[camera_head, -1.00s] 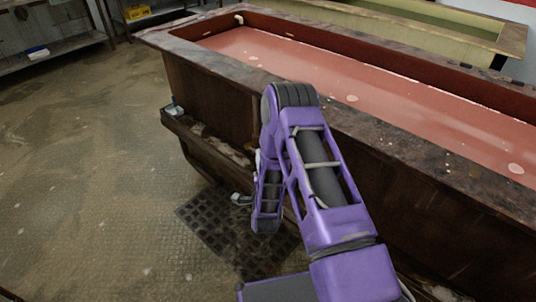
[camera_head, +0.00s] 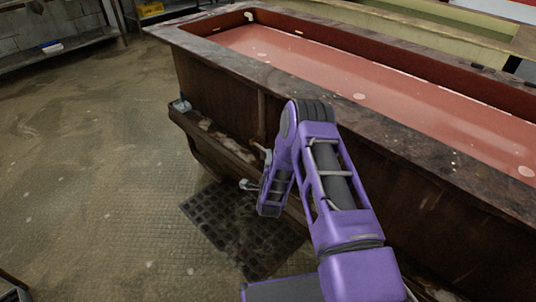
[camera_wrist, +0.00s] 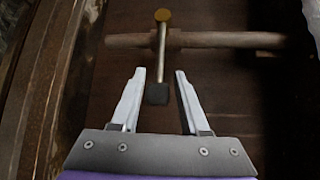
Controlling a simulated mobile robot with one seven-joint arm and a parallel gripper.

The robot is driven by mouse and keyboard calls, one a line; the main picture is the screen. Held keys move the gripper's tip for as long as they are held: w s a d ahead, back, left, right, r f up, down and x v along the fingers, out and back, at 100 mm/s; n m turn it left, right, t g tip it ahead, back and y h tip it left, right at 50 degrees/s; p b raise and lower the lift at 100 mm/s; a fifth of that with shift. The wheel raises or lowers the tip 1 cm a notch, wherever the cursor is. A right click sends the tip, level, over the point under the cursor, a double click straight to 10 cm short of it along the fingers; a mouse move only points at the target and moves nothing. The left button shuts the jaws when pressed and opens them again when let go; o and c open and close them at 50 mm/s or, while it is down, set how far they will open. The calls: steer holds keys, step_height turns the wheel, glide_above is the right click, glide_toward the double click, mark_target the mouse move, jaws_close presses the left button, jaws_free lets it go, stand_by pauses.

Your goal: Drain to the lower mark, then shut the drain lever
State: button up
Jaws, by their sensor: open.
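The long dark tank (camera_head: 225,82) holds red liquid (camera_head: 300,58) with pale spots on its surface. I cannot make out a lower mark. In the wrist view, a lever (camera_wrist: 160,45) with a yellow-brown cap at its top and a dark block (camera_wrist: 156,94) at its lower end crosses a horizontal brown pipe (camera_wrist: 235,40). My gripper (camera_wrist: 159,71) is open, with one pale finger on each side of the lever's lower end in the picture. A gap shows on both sides, and depth is unclear. In the head view my purple arm hides much of this area.
A ledge (camera_head: 215,135) runs along the tank's side. A dark floor grate (camera_head: 215,222) lies below it. Open floor (camera_head: 90,170) stretches to the left. A bench (camera_head: 60,58) stands at the back left, and a second, yellowish tank (camera_head: 400,28) stands behind.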

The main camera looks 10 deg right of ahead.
mark_target(264, 149)
steer(key=shift+w+d+f, duration=0.1)
steer(key=shift+w, duration=0.65)
steer(key=shift+w+d+f, duration=0.15)
steer(key=shift+w, duration=0.65)
steer(key=shift+w+d+f, duration=0.1)
steer(key=shift+w, duration=0.65)
jaws_close()
